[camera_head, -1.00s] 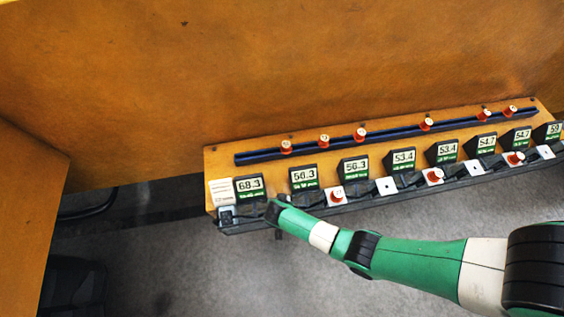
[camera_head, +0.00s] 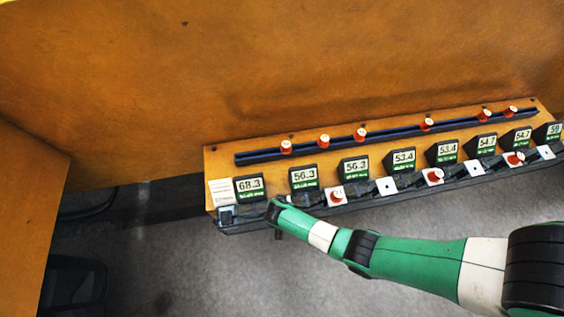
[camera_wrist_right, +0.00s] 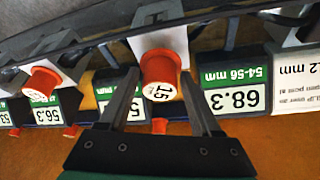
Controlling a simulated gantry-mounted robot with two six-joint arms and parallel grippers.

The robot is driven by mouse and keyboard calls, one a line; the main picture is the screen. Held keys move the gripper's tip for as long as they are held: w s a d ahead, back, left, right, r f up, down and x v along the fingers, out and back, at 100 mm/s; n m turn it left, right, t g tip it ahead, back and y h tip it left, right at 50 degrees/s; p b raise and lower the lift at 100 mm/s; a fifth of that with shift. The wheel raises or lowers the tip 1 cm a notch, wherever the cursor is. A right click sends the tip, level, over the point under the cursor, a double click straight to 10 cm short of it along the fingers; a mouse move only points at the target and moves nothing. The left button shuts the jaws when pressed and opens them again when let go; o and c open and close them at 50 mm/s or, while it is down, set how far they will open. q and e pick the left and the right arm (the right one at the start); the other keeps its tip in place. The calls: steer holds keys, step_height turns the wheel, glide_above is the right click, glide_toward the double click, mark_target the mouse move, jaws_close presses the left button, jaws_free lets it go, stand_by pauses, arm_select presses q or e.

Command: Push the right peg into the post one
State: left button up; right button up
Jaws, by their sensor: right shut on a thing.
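My right gripper (camera_head: 276,209) is at the left part of the rack in the head view. In the right wrist view its two dark fingers (camera_wrist_right: 160,76) are shut on an orange-red peg (camera_wrist_right: 159,92) with a white face marked 15. The peg's far end meets the white block of a post (camera_wrist_right: 164,38); how deep it sits cannot be told. In the head view the arm hides this peg and post. Another white post block (camera_head: 228,213) at the left end holds no visible peg; it also shows in the right wrist view (camera_wrist_right: 291,18). My left gripper is not in view.
A row of green-labelled displays, such as the one reading 68.3 (camera_head: 249,186), stands behind the posts. Several red pegs sit along a dark rail (camera_head: 390,130). A neighbouring post holds a red peg (camera_head: 337,194). Grey floor lies in front of the rack.

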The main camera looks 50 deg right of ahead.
steer(key=shift+f+b, duration=0.75)
steer(key=shift+f, duration=0.45)
steer(key=o, duration=1.5)
steer(key=shift+r, duration=0.1)
steer(key=shift+c, duration=0.2)
steer(key=p+v, duration=0.4)
steer(key=v, duration=0.7)
steer(key=shift+r, duration=0.3)
